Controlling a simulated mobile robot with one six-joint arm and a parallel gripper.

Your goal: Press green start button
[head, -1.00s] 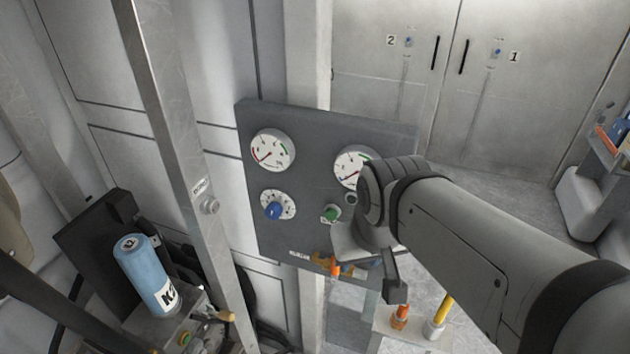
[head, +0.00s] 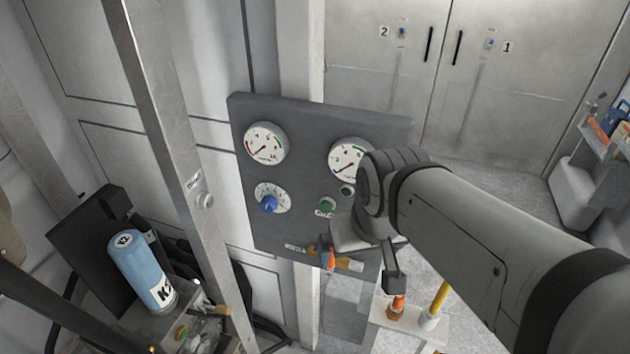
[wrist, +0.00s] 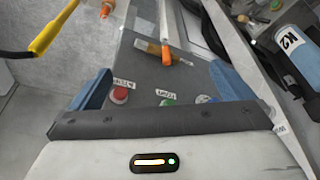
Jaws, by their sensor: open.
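The green start button (head: 327,206) sits low on the right half of a dark grey panel (head: 300,215), under the right-hand gauge. In the wrist view the green button (wrist: 168,102) shows below a small label, its lower side cut off by my gripper's dark crossbar. A red button (wrist: 119,95) is left of it there. My gripper (wrist: 162,88) is open and empty, its blue fingers spread either side of the two buttons. In the head view my gripper is just right of the green button and partly covers the panel; I cannot tell the gap to the button.
A metal post (head: 170,120) and a blue K2 canister (head: 141,268) stand left. Cabinet doors (head: 385,90) are behind.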

